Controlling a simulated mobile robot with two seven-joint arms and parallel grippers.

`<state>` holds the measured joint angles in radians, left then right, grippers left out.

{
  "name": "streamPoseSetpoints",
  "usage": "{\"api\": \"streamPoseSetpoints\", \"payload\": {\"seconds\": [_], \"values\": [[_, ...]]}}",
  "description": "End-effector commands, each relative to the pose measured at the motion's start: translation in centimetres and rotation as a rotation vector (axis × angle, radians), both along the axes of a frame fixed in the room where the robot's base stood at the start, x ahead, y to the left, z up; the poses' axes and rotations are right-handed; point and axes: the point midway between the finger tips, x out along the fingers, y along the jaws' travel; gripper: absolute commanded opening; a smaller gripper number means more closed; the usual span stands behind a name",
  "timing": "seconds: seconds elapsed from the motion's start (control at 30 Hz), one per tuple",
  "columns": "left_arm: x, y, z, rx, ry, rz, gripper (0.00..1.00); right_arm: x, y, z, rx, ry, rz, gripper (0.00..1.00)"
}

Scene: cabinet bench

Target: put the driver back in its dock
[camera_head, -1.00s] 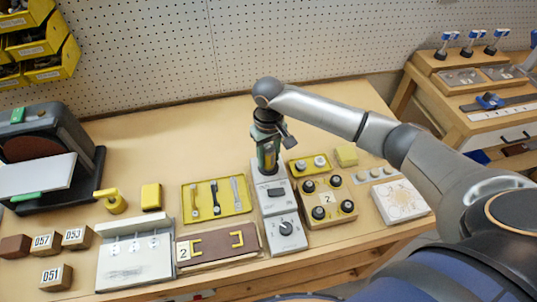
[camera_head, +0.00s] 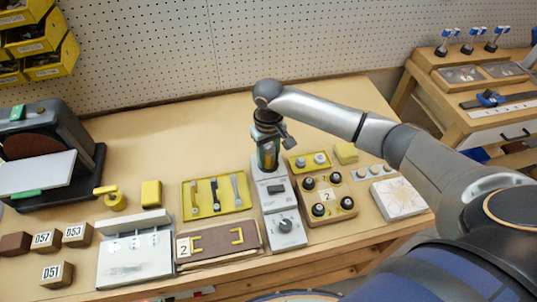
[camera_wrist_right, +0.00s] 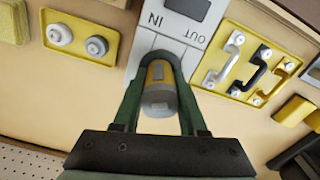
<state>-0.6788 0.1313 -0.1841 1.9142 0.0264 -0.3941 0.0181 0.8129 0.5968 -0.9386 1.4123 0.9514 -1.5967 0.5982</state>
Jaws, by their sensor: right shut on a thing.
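The driver (camera_wrist_right: 158,88), a grey and yellow cylinder, is between the two dark green fingers of my right gripper (camera_wrist_right: 158,100) in the right wrist view. The gripper is shut on it. In the head view the right gripper (camera_head: 267,148) points down over the back end of a long grey unit with a dial, which looks like the dock (camera_head: 273,203). The driver shows there only as a small yellowish part. Its lower end is hidden, so I cannot tell whether it is seated. My left gripper is out of view.
Left of the grey unit is a yellow tray (camera_head: 245,203) with several handles. Right of it are a yellow two-knob block (camera_head: 298,169) and a panel with several black knobs (camera_head: 327,210). A brown board (camera_head: 215,252) lies in front left. The back of the bench is clear.

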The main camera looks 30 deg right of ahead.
Motion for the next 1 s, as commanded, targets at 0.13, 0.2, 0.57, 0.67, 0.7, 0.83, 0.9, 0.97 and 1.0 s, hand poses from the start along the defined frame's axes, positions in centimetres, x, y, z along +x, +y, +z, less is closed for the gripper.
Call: {"api": "streamPoseSetpoints", "payload": {"seconds": [0.13,0.2,0.57,0.67,0.7,0.83,0.9,0.97,1.0], "values": [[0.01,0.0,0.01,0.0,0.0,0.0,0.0,0.03,0.04,-0.05,0.001,-0.001,0.0,0.0],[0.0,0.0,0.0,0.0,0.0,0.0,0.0,0.02,0.06,-0.16,0.001,-0.001,0.001,0.0],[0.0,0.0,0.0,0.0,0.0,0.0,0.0,0.04,0.05,-0.25,0.001,-0.001,0.0,0.0],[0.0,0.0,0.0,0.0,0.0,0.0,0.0,0.03,0.05,-0.26,0.001,-0.001,0.0,0.48],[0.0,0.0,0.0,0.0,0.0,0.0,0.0,0.03,0.05,-0.26,0.001,-0.001,0.0,0.53],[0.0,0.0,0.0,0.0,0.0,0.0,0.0,0.03,0.04,-0.27,0.0,-0.001,0.0,0.67],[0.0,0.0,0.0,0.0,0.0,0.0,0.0,0.02,0.03,-0.28,0.0,-0.001,0.0,0.75],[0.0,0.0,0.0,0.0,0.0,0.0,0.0,0.02,0.03,-0.28,0.0,0.0,0.0,0.76],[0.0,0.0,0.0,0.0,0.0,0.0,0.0,0.02,0.03,-0.28,0.0,0.0,0.0,0.76]]}}
